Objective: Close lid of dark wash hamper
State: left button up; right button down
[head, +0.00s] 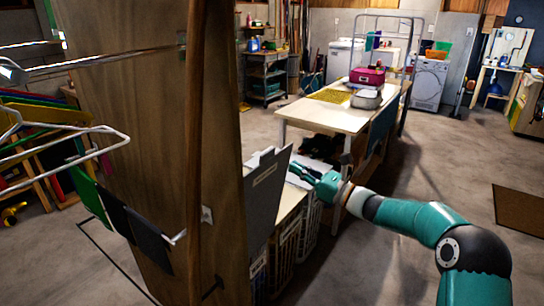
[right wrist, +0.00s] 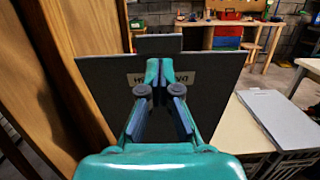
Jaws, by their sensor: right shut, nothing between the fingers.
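The dark grey lid (head: 266,200) of the dark wash hamper stands raised, nearly upright, beside the wooden panel. In the right wrist view the lid (right wrist: 105,75) fills the middle, with a tab on top and a pale label partly hidden behind my fingers. The hamper (head: 259,277) below it is only partly visible. My right gripper (head: 299,172) is shut and empty, at the right of the raised lid. In the right wrist view its fingertips (right wrist: 160,68) overlap the lid's face; I cannot tell whether they touch. My left gripper is out of view.
A grey lid (right wrist: 277,118) lies flat on the neighbouring hamper to the right. More hampers (head: 285,243) stand in the row. The tall wooden panel (head: 150,120) stands close on the left. A long white table (head: 335,116) is behind. The floor at right is mostly clear.

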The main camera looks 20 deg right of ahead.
aim_at(269, 154)
jog(key=p+x, duration=0.2)
jog(key=x, duration=0.4)
jog(key=shift+w+a, duration=0.25)
jog(key=shift+w, duration=0.1)
